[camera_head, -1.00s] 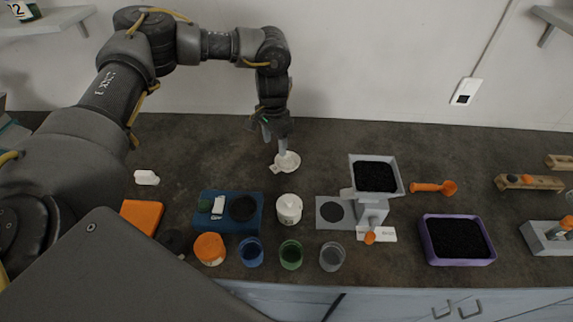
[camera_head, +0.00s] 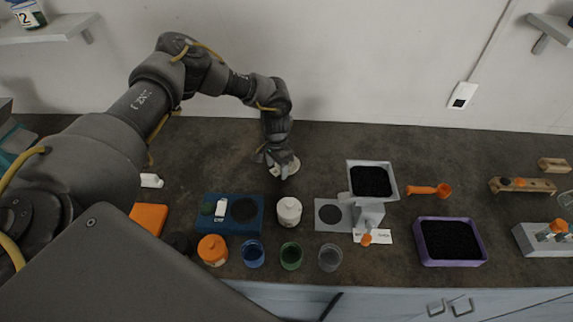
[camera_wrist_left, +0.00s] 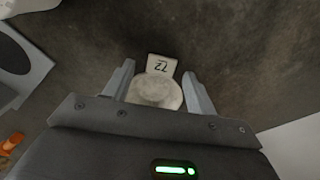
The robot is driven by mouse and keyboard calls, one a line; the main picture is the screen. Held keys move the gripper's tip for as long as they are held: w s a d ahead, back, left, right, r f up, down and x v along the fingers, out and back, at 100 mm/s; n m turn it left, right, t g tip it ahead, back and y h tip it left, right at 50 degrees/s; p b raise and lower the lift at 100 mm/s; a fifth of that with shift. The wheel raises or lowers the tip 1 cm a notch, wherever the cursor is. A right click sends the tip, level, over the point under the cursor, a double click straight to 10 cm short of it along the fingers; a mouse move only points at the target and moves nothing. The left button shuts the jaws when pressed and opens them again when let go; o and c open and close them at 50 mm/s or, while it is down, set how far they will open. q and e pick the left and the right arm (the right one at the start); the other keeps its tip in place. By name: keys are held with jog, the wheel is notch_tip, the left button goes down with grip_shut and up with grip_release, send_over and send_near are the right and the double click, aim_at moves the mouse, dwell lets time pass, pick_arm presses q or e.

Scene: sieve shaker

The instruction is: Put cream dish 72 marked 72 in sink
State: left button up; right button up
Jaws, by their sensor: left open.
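The cream dish (camera_wrist_left: 157,92) lies on the dark counter, with a tab marked 72 (camera_wrist_left: 162,67) at its edge. In the head view the dish (camera_head: 293,164) is partly hidden by my left gripper (camera_head: 277,170). In the left wrist view my left gripper (camera_wrist_left: 158,86) is open, with one finger on each side of the dish. I cannot tell whether the fingers touch it. No sink shows in these frames. My right gripper does not show.
A white jar (camera_head: 289,213) stands in front of the dish. A blue scale (camera_head: 247,228), an orange-lidded jar (camera_head: 212,250) and several cups line the front. A grey hopper (camera_head: 371,181) and a purple tray (camera_head: 450,259) stand to the right. The counter behind the dish is clear.

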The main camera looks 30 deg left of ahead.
pick_arm(q)
jog(key=shift+f, duration=0.5)
grip_shut()
jog(key=shift+r, duration=0.1)
